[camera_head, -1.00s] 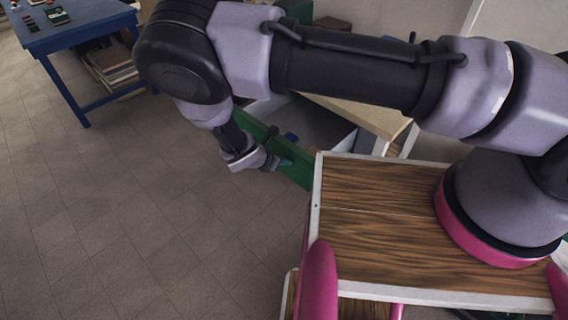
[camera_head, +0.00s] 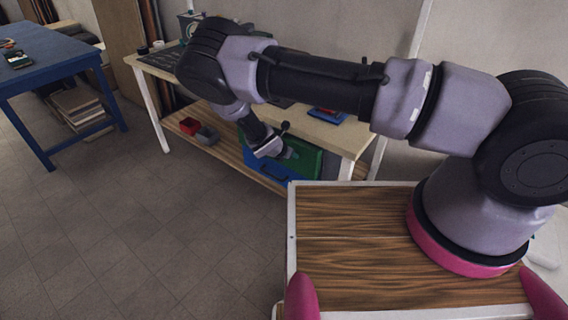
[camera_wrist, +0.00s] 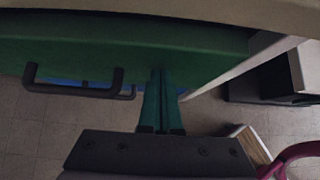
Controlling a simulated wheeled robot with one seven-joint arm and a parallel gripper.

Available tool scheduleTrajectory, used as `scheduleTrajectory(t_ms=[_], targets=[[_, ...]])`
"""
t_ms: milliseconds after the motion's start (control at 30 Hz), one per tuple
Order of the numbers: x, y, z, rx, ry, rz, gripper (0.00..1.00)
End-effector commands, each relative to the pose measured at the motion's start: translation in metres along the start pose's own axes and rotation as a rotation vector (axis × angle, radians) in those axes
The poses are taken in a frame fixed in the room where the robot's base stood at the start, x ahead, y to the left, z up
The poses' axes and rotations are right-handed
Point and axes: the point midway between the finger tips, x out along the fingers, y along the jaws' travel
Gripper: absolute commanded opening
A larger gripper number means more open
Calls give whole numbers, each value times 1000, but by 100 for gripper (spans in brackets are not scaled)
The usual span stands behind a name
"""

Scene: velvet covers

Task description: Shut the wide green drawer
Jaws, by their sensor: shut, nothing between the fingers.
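The wide green drawer (camera_head: 308,160) is under the wooden bench top, its front close to the bench; I cannot tell whether a small gap is left. In the wrist view its green front (camera_wrist: 120,50) spans the top, with a dark bar handle (camera_wrist: 75,90) at left. My gripper (camera_head: 292,153) is in front of the drawer, partly hidden behind my own wrist. In the wrist view my gripper (camera_wrist: 162,72) is shut and empty, its teal fingertips at the green front, right of the handle. They appear to touch it.
A blue drawer (camera_head: 262,176) with a handle is below the green one. The bench (camera_head: 325,132) carries a blue item (camera_head: 327,115); red (camera_head: 188,126) and grey (camera_head: 207,135) bins are on its lower shelf. A blue table (camera_head: 45,48) stands at left. The floor between is clear.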

Motion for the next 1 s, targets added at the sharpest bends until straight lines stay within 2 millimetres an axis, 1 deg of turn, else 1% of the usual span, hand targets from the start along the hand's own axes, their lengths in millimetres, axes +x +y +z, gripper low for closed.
scheduleTrajectory(t_ms=[100,200,700,867,1000], targets=[[9,0,9,0,-1,0,0],[13,0,13,-1,0,0,0],[18,-2,20,3,-7,-4,0],[15,-1,18,4,-7,-5,0],[6,4,7,5,-1,-4,0]])
